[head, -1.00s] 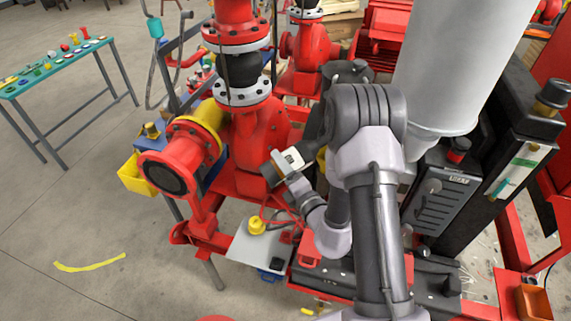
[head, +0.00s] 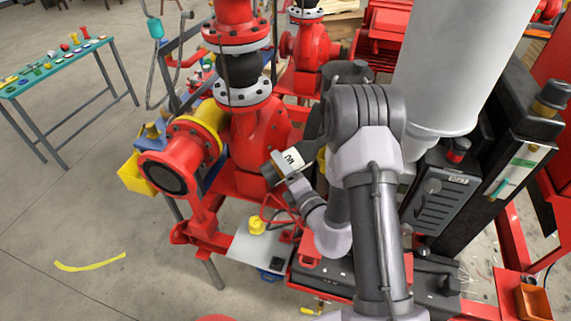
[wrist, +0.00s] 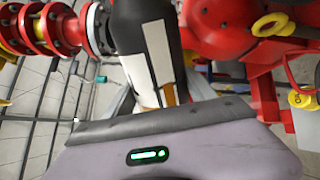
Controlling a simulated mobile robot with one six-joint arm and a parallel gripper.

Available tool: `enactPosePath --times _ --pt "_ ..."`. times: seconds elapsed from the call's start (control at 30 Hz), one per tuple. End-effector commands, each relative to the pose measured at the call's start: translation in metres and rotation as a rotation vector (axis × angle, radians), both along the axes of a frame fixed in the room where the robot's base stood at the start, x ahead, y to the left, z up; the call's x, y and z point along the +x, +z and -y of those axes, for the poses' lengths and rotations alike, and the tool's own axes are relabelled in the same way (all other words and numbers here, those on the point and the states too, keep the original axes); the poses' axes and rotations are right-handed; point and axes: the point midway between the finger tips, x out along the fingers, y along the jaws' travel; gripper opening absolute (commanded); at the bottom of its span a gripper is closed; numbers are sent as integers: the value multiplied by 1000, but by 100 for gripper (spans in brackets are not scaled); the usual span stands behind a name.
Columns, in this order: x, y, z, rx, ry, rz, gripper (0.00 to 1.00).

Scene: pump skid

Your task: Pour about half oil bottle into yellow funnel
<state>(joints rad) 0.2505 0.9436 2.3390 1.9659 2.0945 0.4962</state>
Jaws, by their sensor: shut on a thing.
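The oil bottle (wrist: 140,40) is dark with a white and orange label. It stands out beyond my gripper (wrist: 165,108) in the wrist view, and my gripper is shut on it. The fingertips are hidden there behind the gripper housing. No oil stream is visible.
The red pump with flanges (head: 262,130) stands close left of my arm. A small yellow part (head: 257,225) sits on a white plate (head: 246,249). A grey cylinder (head: 450,70) stands to the right. A side table (head: 60,68) is far left; the floor between is mostly clear.

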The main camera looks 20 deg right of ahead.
Motion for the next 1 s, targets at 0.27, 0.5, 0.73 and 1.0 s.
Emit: enactPosePath --times 0.27,0.5,0.73,1.0 --pt "0 1 0 0 -1 1 13" --pt "0 1 0 0 -1 1 13" --pt "0 6 -1 25 1 -3 13" --pt "0 6 -1 44 0 -7 13"
